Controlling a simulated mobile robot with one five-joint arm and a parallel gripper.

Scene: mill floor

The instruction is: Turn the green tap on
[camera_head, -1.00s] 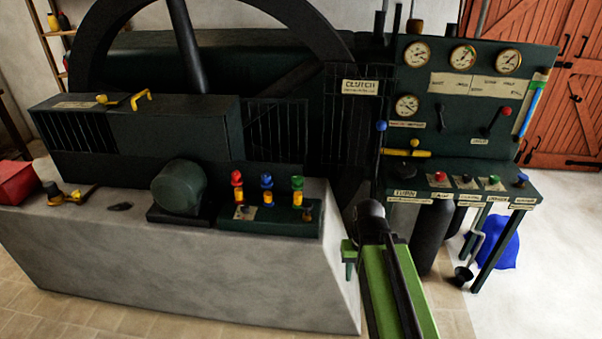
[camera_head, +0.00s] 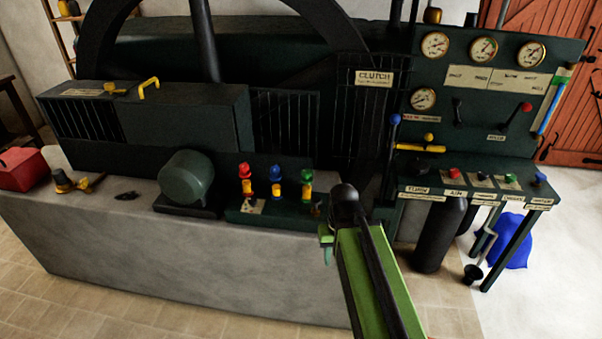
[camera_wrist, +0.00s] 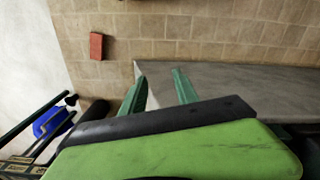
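The green tap (camera_head: 307,184) has a green top and a yellow body. It stands upright at the right end of a row on the concrete plinth, beside the blue tap (camera_head: 275,182) and the red tap (camera_head: 246,181). My gripper (camera_head: 327,245) is a little right of the green tap in the head view and lower in the picture, apart from it. In the wrist view my gripper (camera_wrist: 160,86) has its two green fingers spread with nothing between them. The wrist view shows floor and plinth but no taps.
The concrete plinth (camera_head: 190,265) fills the front left. A dark green motor (camera_head: 186,178) stands left of the taps. The dark gauge panel (camera_head: 480,100) and its switch desk stand at right. A blue bag (camera_head: 517,240) lies on the floor there. A red block (camera_wrist: 96,46) lies on the tiles.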

